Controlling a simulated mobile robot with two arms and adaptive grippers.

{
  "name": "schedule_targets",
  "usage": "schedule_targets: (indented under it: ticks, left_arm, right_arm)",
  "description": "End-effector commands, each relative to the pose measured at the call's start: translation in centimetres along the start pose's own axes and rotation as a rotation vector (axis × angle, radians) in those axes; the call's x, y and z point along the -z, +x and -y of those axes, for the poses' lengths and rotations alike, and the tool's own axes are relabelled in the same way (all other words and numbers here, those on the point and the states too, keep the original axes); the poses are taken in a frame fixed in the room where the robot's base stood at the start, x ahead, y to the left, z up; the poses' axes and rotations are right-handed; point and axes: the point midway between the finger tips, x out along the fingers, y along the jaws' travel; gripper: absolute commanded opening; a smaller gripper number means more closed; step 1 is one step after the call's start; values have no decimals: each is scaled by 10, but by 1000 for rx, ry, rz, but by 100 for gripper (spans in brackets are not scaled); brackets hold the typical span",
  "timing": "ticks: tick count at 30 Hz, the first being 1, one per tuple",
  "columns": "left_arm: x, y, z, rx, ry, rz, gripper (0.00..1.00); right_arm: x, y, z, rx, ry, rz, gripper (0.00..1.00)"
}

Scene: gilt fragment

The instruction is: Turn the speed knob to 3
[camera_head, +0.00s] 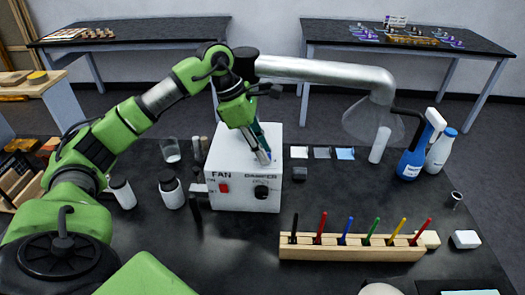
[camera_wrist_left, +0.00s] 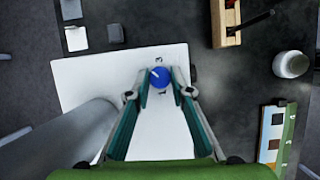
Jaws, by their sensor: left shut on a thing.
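The white fan box (camera_head: 228,196) stands on the black bench, marked FAN and DAMPER on its front. In the left wrist view its white top (camera_wrist_left: 85,80) carries a round blue knob (camera_wrist_left: 160,78) with a pale pointer line toward the upper left of the picture. Small dark marks sit around the knob; one above it looks like a 3. My left gripper (camera_head: 263,158) reaches down onto the box top. Its two fingers (camera_wrist_left: 161,84) are shut on the blue knob, one on each side. The knob is mostly hidden by the fingers in the head view. My right gripper is not in view.
A red switch (camera_head: 224,188) and a black knob (camera_head: 261,191) are on the box front. A silver duct (camera_head: 320,70) passes behind my left gripper to a clear hood. A wooden rack (camera_head: 350,248) of coloured pens lies in front.

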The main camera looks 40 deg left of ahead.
Motion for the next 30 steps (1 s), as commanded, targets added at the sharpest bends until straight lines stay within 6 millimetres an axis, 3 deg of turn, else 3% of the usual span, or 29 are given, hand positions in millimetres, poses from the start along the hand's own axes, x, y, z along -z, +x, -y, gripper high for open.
schedule_targets:
  ticks: [12,29,30]
  left_arm:
    - [0,0,-2,70,173,0,0]
    - [0,0,-2,81,198,-2,0]
    - [0,0,-2,81,197,-2,31]
  right_arm:
    - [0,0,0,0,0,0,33]
    - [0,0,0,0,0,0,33]
    - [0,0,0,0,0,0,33]
